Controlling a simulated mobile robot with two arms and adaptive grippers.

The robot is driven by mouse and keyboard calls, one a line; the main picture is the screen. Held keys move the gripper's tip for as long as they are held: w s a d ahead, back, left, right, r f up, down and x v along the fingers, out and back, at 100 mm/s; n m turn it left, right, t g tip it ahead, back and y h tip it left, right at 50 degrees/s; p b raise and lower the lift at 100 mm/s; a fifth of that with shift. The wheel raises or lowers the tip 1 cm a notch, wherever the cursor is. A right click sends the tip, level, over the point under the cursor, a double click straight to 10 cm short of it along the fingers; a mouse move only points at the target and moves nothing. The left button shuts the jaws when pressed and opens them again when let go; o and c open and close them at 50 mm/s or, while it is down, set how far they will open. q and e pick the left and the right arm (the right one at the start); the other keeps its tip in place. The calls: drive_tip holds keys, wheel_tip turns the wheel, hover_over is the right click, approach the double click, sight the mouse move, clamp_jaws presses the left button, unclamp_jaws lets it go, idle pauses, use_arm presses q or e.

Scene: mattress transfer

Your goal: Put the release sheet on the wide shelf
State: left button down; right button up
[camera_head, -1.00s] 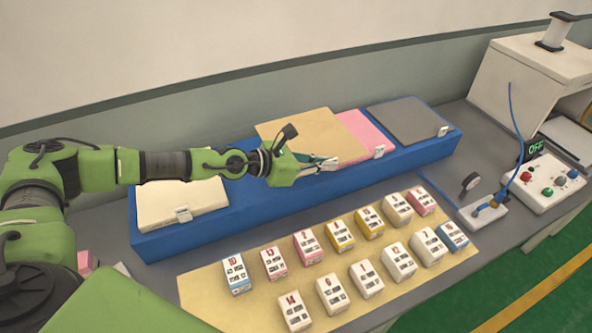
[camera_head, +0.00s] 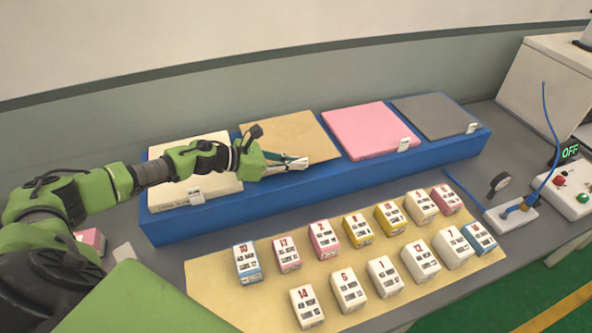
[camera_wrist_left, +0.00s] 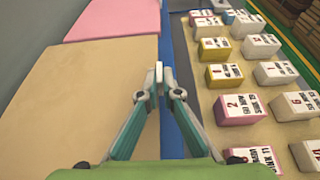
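The release sheet, a thin tan sheet (camera_head: 285,130), lies over the wide blue shelf (camera_head: 330,183) between a cream pad and a pink pad. In the left wrist view the sheet (camera_wrist_left: 85,100) fills the left side. My left gripper (camera_head: 303,162) is at the sheet's front edge, above the front part of the shelf. In the left wrist view its fingertips (camera_wrist_left: 158,78) are together at that edge and appear shut on it. The fingers hide the exact grip. My right gripper is out of view.
The cream pad (camera_head: 172,187), pink pad (camera_head: 371,130) and grey pad (camera_head: 436,116) sit on the shelf. Several numbered blocks stand on a yellow mat (camera_head: 225,290) in front. A gauge (camera_head: 498,184) and a control box (camera_head: 575,200) are at the right.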

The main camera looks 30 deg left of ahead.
sight(296, 178)
use_arm(q)
wheel_tip(296, 178, down, 2)
drive_tip(key=shift+d+f+p, duration=0.1)
drive_tip(key=shift+p, duration=0.4)
drive_tip(key=shift+f, duration=0.5)
drive_tip(key=c, duration=2.2)
unclamp_jaws()
drive_tip(key=shift+r, duration=0.1)
drive_tip(key=shift+c, duration=0.2)
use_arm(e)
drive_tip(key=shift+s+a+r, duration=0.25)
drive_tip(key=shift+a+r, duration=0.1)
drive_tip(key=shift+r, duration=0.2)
